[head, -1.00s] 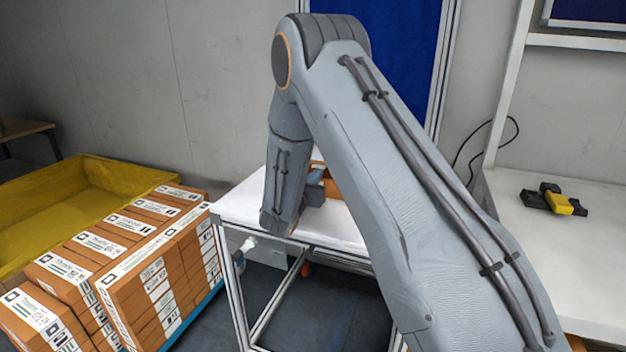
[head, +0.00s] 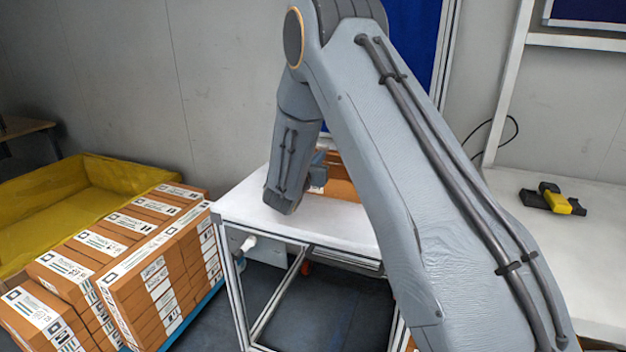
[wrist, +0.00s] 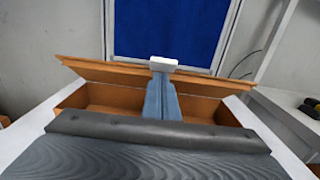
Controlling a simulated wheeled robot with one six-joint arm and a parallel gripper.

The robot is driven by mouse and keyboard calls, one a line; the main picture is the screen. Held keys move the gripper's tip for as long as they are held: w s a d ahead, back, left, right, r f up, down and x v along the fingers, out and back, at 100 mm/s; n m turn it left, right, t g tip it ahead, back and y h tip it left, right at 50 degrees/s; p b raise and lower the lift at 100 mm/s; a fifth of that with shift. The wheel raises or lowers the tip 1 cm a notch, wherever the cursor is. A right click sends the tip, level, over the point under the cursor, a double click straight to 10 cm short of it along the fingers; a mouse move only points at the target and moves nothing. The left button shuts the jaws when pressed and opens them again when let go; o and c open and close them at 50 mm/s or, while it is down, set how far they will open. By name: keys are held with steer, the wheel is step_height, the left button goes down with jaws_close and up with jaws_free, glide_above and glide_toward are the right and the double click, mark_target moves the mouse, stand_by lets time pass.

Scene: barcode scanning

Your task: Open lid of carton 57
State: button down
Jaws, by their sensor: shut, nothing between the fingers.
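A brown carton (wrist: 103,97) stands on the white table (head: 232,203). In the wrist view its lid (wrist: 100,72) is raised and tilted at the back, with the inside of the carton showing below it. My gripper (wrist: 163,67) is shut and empty, with its pale tips in front of the middle of the lid's edge; whether they touch it is unclear. In the head view the carton (head: 343,188) is largely hidden behind my arm, and only part of my gripper (head: 318,174) shows. No number can be read on the carton.
Stacked labelled cartons (head: 160,270) stand at the lower left, beside a yellow bin (head: 50,205). A black and yellow scanner (head: 553,200) lies on the white bench (head: 600,240) at the right. A blue panel (wrist: 168,30) stands behind the carton.

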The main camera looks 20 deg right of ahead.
mark_target(322, 148)
steer(key=shift+w+d+r, duration=0.35)
steer(key=shift+w+r, duration=0.1)
steer(key=shift+r, duration=0.15)
steer(key=shift+w+d+r, duration=0.3)
steer(key=shift+w+r, duration=0.1)
steer(key=shift+r, duration=0.2)
steer(key=shift+w+d+r+b, duration=0.6)
steer(key=shift+w+d+r, duration=0.15)
steer(key=shift+w+r, duration=0.25)
steer(key=shift+w+d+r+b, duration=0.35)
steer(key=shift+w+d+b, duration=0.1)
steer(key=shift+w, duration=0.15)
steer(key=shift+w+d+r+b, duration=0.3)
steer(key=shift+w+d, duration=0.1)
steer(key=shift+w, duration=0.15)
steer(key=b+x, duration=0.1)
steer(key=x, duration=0.2)
steer(key=shift+r+b, duration=0.35)
steer(key=shift+b, duration=0.05)
steer(key=shift+v, duration=3.05)
